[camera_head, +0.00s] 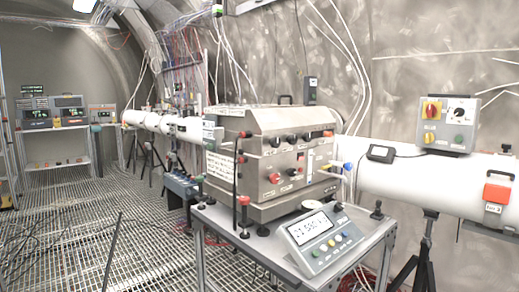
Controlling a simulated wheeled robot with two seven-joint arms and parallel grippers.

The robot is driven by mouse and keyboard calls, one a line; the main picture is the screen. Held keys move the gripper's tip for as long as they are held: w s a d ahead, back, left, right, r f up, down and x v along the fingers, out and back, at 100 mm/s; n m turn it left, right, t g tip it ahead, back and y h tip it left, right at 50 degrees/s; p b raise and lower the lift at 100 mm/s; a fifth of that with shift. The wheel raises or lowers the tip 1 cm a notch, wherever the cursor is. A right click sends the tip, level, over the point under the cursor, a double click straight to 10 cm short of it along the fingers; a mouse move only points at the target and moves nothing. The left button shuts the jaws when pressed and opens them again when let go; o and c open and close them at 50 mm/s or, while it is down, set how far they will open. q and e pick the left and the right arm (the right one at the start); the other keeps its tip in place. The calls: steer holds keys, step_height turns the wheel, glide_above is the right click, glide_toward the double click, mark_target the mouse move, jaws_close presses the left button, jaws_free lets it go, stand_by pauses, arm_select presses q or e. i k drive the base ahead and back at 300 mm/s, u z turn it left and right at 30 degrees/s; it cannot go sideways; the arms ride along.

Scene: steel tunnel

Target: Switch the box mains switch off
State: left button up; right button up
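A grey control box (447,126) sits at the right, above the white pipe and against the steel wall. Its face has a red and yellow rotary switch (432,109) at upper left. A black knob on a white dial (460,114) is at upper right. A yellow control (429,138) and a green one (459,139) are below. The switch is too small for me to read its position. A large steel box (272,160) on the table also has red and black knobs on its front; I cannot read their labels. Neither gripper is in view.
A grey table (370,240) carries the steel box and a tilted meter (322,238) with a lit display. The white pipe (405,182) on black stands runs behind it. Grating floor (75,215) is mostly open at left.

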mark_target(274, 177)
steer(key=u, duration=0.4)
steer(key=i, duration=1.3)
steer(key=z, duration=0.55)
